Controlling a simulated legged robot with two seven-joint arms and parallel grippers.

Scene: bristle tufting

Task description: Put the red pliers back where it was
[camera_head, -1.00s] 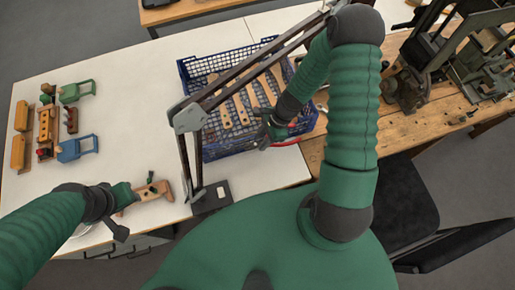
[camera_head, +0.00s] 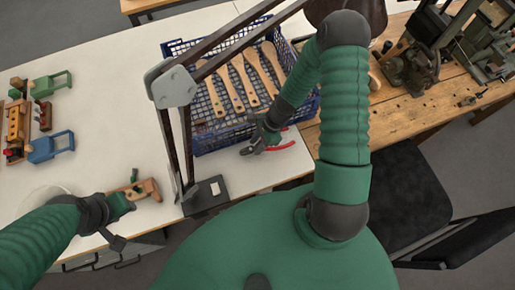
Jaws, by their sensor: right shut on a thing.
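The red pliers (camera_head: 282,146) are at the front right edge of the blue basket (camera_head: 222,138), with their red handles toward the right and dark jaws toward the left. My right gripper (camera_head: 265,136) is shut on them from above. I cannot tell whether the pliers touch the white table. My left gripper (camera_head: 128,199) is low over the front of the table, beside a wooden tool (camera_head: 149,189). Its fingertips are too small and covered to tell whether they are open or hold that tool.
Several wooden-handled brushes or tools (camera_head: 236,90) lie in the basket. A lamp arm with a dark base (camera_head: 205,195) stands in front of it. A wooden workbench (camera_head: 400,110) with machines is on the right.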

